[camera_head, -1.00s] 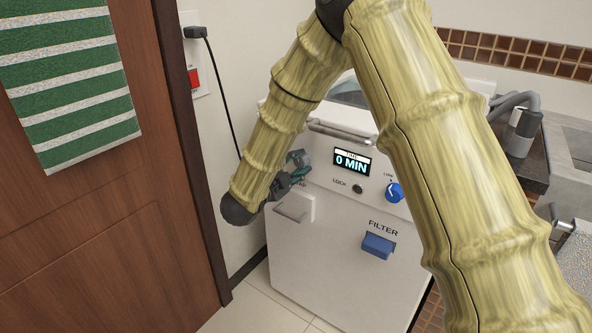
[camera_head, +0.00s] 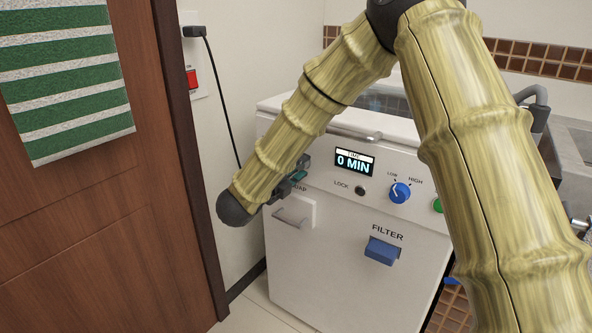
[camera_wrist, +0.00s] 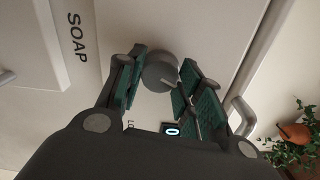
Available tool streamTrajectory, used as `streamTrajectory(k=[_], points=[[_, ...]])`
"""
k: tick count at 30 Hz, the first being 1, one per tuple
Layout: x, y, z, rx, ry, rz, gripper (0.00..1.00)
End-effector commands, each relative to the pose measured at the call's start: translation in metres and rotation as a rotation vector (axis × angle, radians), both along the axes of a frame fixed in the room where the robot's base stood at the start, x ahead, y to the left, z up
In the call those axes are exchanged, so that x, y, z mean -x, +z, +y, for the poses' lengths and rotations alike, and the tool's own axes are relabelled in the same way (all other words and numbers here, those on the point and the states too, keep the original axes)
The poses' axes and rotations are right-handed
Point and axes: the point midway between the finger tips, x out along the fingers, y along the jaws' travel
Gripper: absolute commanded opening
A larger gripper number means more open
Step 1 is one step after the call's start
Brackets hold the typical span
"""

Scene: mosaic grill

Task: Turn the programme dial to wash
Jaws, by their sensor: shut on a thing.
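My gripper (camera_head: 298,176) is at the upper left of the white machine's front, partly hidden behind my forearm in the head view. In the wrist view its green-padded fingers (camera_wrist: 160,84) are shut on a round grey knob (camera_wrist: 160,70), apparently the programme dial, with one finger on each side. The knob's markings are not visible, so its setting cannot be read. The white machine (camera_head: 340,270) has a display (camera_head: 355,162) reading 0 MIN.
Below my gripper is the soap drawer (camera_head: 292,214) with a handle. A LOCK button (camera_head: 360,190), a blue LOW/HIGH knob (camera_head: 400,193), a green button (camera_head: 437,205) and a blue FILTER handle (camera_head: 382,251) are to the right. A wooden door (camera_head: 90,240) stands left.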

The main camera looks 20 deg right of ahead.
Motion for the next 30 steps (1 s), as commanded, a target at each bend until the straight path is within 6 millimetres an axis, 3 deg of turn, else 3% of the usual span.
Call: streamTrajectory(k=[14,15,18,30], points=[[0.0008,-0.0017,0.0001,-0.008,0.0,-0.006,0.12],[0.0008,-0.0017,0.0001,-0.008,0.0,-0.006,0.43],[0.0006,-0.0014,0.0,-0.008,0.0,-0.007,0.59],[0.0031,-0.0007,0.0038,-0.008,0.001,-0.008,0.59]])
